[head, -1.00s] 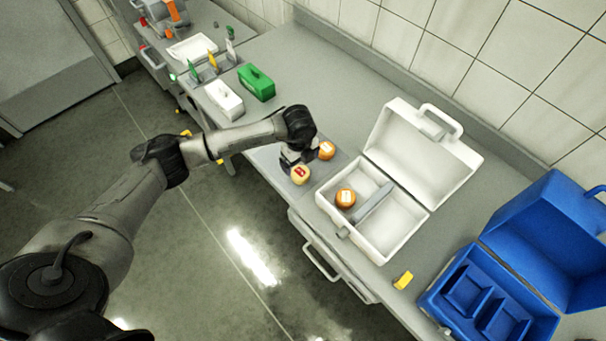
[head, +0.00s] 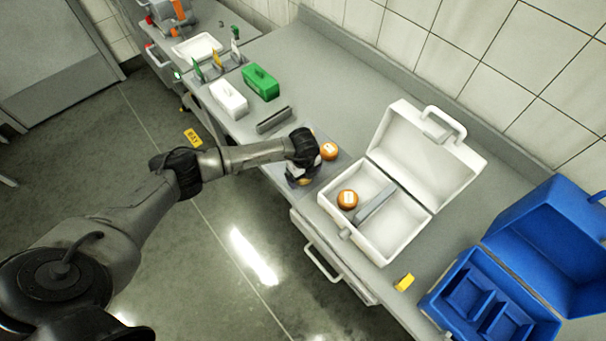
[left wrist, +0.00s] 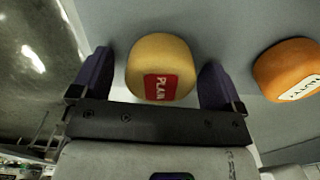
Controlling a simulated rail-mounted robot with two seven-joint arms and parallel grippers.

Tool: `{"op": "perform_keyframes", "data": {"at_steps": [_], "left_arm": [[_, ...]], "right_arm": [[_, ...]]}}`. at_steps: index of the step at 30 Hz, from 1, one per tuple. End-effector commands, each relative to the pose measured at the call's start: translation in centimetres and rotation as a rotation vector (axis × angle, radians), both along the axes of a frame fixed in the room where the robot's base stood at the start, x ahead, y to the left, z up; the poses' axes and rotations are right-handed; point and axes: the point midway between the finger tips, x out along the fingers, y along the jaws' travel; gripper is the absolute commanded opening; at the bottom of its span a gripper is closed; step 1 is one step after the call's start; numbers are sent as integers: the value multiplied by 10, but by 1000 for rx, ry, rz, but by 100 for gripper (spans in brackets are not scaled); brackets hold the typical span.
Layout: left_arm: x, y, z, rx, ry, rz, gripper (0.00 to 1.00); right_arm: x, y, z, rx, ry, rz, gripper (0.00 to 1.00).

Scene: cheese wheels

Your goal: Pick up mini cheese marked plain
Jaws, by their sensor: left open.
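The mini cheese marked plain (left wrist: 160,62) is a small yellow wheel with a red label reading "PLAIN", seen in the left wrist view. It lies between the two spread fingers of my left gripper (left wrist: 157,85), with a gap showing on each side. In the head view my left gripper (head: 300,178) is over the cheese at the counter's front edge and hides most of it. An orange mini cheese (head: 328,151) with a white label sits just beside the gripper. It also shows at the right of the left wrist view (left wrist: 290,68), its label partly readable. My right gripper is not seen.
An open white case (head: 404,232) stands to the right, with another orange cheese (head: 347,199) in its left compartment. An open blue case (head: 465,318) and a yellow block (head: 404,282) are further right. White (head: 228,97) and green (head: 261,83) boxes stand to the left.

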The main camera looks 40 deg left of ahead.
Motion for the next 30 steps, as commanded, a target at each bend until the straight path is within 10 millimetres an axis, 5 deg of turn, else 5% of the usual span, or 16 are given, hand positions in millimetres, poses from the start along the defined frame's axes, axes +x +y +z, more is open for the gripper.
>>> {"op": "perform_keyframes", "data": {"at_steps": [5, 22, 30], "left_arm": [[0, 0, 0, 0, 0, 0, 92], [0, 0, 0, 0, 1, 0, 38], [0, 0, 3, 0, 0, 0, 37]], "right_arm": [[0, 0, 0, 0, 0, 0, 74], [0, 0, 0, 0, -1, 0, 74], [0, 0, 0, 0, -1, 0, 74]]}}
